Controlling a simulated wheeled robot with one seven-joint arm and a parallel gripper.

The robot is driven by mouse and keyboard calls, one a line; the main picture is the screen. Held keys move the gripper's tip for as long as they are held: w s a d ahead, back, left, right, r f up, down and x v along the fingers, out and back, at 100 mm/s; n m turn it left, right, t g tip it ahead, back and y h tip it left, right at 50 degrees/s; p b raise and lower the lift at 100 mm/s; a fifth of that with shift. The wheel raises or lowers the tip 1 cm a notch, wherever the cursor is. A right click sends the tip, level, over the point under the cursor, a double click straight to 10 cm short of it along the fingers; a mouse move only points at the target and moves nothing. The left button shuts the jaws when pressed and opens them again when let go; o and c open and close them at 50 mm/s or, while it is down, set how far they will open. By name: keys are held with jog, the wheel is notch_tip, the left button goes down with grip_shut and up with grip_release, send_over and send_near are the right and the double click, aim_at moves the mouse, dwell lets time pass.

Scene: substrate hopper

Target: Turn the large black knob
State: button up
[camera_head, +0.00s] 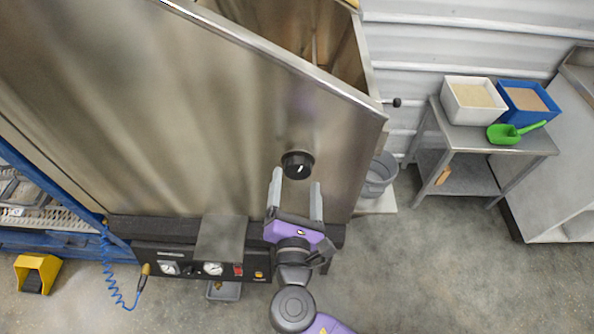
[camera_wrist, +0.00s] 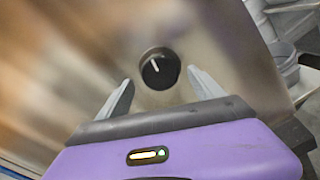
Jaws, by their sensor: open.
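The large black knob (camera_head: 297,164) is round with a white pointer line and sits on the sloping steel front of the hopper (camera_head: 200,100). In the wrist view the knob (camera_wrist: 159,69) lies ahead of my gripper, between the lines of the two fingers, with its pointer up and slightly left. My gripper (camera_head: 295,184) has a purple body and two grey fingers. It is open and empty, and its fingertips are just short of the knob. In the wrist view my gripper (camera_wrist: 158,82) shows a gap wider than the knob. I see no clear contact.
A control panel (camera_head: 200,266) with gauges and buttons runs below the hopper front. A small black-tipped lever (camera_head: 396,102) sticks out at the hopper's right edge. A grey bucket (camera_head: 379,176) stands at right. A steel table (camera_head: 480,140) holds white and blue bins and a green scoop.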

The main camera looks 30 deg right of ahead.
aim_at(297, 174)
jog(key=shift+x, duration=1.7)
jog(key=c, duration=1.4)
